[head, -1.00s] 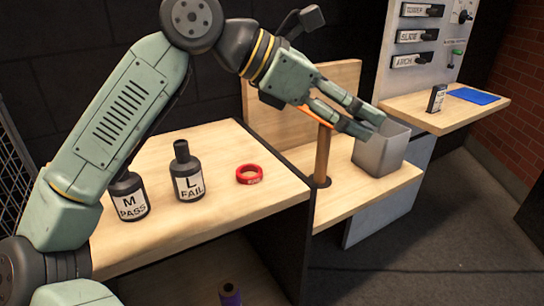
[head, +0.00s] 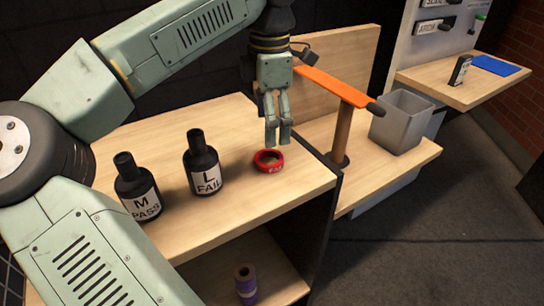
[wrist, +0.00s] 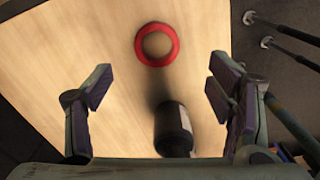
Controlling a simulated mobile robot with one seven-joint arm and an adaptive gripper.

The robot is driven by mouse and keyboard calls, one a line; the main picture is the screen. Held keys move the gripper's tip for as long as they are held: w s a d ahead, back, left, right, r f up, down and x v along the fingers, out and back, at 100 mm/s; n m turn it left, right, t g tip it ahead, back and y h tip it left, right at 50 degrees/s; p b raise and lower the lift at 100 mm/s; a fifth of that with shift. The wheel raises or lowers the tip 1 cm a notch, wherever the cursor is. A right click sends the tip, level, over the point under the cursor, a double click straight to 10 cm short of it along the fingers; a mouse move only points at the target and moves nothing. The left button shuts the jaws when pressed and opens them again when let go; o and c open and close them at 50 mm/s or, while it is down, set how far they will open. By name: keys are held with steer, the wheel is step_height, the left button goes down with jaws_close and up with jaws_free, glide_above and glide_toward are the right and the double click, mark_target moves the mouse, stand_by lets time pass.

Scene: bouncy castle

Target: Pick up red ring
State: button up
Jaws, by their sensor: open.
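The red ring (head: 269,161) lies flat on the wooden table top near its right edge, with small white lettering on its front side. My gripper (head: 278,140) points down just above and slightly behind the ring in the head view, apart from it. In the wrist view the red ring (wrist: 157,45) lies ahead of the two spread fingers, above the midpoint between them. My gripper (wrist: 160,90) is open and empty.
Black bottles labelled L FAIL (head: 203,164) and M PASS (head: 137,188) stand left of the ring. An orange bar on a wooden post (head: 342,132) and a grey bin (head: 401,122) stand to the right. A purple roll (head: 245,284) sits on the lower shelf.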

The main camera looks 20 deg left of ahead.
mark_target(269, 164)
steer(key=f, duration=0.4)
steer(key=f+p, duration=0.1)
steer(key=f, duration=0.3)
steer(key=shift+w+a+f+p, duration=0.15)
steer(key=shift+w+p, duration=0.05)
steer(key=shift+p, duration=0.1)
steer(key=shift+c, duration=0.6)
steer(key=c, duration=0.9)
